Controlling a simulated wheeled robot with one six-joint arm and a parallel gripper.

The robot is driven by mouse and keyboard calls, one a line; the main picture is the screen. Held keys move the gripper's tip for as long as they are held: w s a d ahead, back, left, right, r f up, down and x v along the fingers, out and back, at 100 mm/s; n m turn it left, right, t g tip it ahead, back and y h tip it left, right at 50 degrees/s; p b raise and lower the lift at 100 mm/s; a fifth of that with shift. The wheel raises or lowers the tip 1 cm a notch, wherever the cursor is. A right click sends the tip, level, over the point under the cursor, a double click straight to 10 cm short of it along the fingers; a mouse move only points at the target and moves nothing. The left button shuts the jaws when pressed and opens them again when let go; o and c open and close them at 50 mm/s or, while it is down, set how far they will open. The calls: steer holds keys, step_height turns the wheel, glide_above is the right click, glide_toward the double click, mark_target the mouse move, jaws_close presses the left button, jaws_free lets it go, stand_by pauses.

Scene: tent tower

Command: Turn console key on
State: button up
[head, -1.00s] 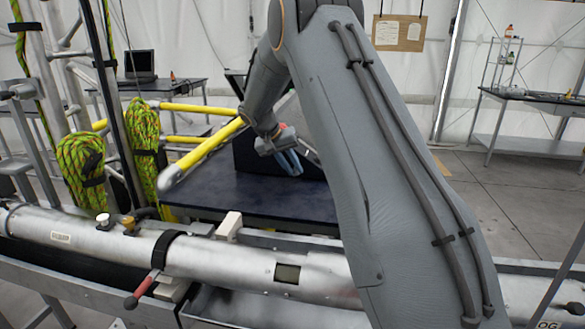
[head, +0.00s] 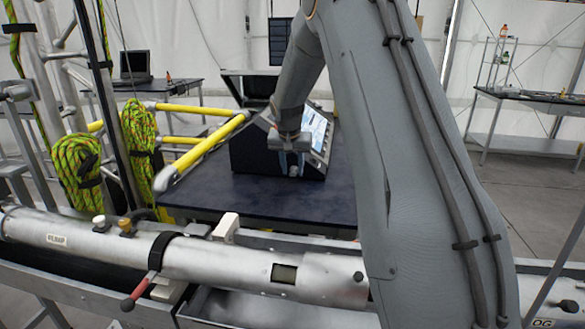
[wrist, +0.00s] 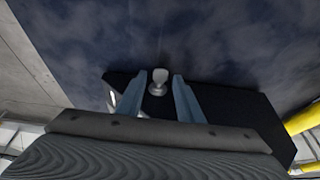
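The console (head: 255,155) is a dark box with a slanted lit panel (head: 318,130) and a raised lid, on a dark blue table (head: 240,200). A pale round key knob (head: 293,171) shows low on its near side, and it also shows in the wrist view (wrist: 160,76). My gripper (head: 291,158) is at that side of the console. In the wrist view my gripper (wrist: 159,80) is open, with one blue-grey finger on each side of the knob. Gaps show between the knob and both fingers. How deep the knob sits between the fingers is hard to tell.
Yellow rails (head: 212,145) run along the table's left side. Coiled green rope (head: 80,175) hangs at left. A shelf table (head: 530,100) stands far right, with open floor before it.

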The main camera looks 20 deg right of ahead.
steer(key=shift+o, duration=0.2)
steer(key=shift+r, duration=0.1)
steer(key=b+v, duration=0.2)
steer(key=v, duration=0.5)
steer(key=shift+r, duration=0.25)
steer(key=shift+s+a, duration=0.1)
